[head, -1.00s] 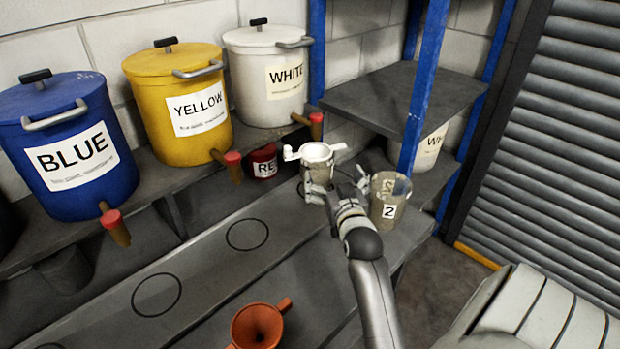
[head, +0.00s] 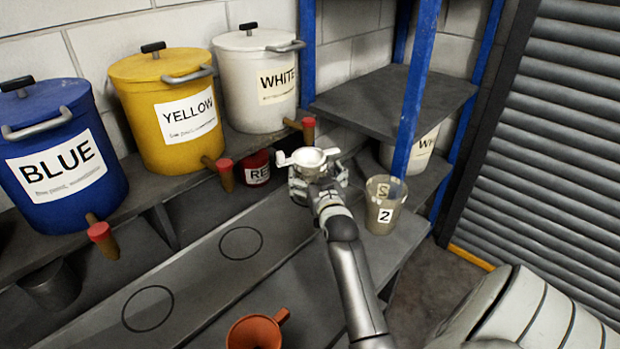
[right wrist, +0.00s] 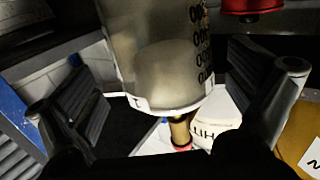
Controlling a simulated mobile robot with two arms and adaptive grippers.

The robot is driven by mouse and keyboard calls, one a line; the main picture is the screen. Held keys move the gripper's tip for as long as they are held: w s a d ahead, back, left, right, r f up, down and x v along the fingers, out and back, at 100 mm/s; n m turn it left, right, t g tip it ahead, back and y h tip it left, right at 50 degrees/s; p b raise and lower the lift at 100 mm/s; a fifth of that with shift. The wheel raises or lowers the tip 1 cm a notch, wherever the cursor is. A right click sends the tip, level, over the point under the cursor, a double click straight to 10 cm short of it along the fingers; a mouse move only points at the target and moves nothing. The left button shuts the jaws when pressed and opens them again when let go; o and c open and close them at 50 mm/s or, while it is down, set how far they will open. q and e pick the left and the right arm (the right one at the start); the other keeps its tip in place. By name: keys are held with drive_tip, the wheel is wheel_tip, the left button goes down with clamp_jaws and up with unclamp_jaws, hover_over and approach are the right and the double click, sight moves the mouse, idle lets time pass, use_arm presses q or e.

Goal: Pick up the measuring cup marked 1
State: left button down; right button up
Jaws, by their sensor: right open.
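A clear measuring cup with a white spouted piece (head: 308,159) on top stands at the back of the bench. My right gripper (head: 318,186) is in front of it and hides most of its body. In the right wrist view the cup (right wrist: 160,65) shows between the two open fingers, with gaps on both sides. Its dark scale marks show, but its white label is mostly cut off, so I cannot read the number surely. A second cup, marked 2 (head: 382,206), stands just to the right. My left gripper is not in view.
Blue (head: 64,165), yellow (head: 170,115) and white (head: 258,90) paint buckets with taps stand on the shelf behind. A blue post (head: 415,90) rises behind cup 2. The bench with drawn circles is clear at left.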

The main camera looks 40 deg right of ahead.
drive_tip(key=shift+p+x, duration=0.35)
drive_tip(key=shift+x, duration=1.7)
drive_tip(key=shift+a+f, duration=0.2)
drive_tip(key=c, duration=1.1)
drive_tip(key=shift+w, duration=0.1)
drive_tip(key=shift+c, duration=0.8)
drive_tip(key=shift+r, duration=0.1)
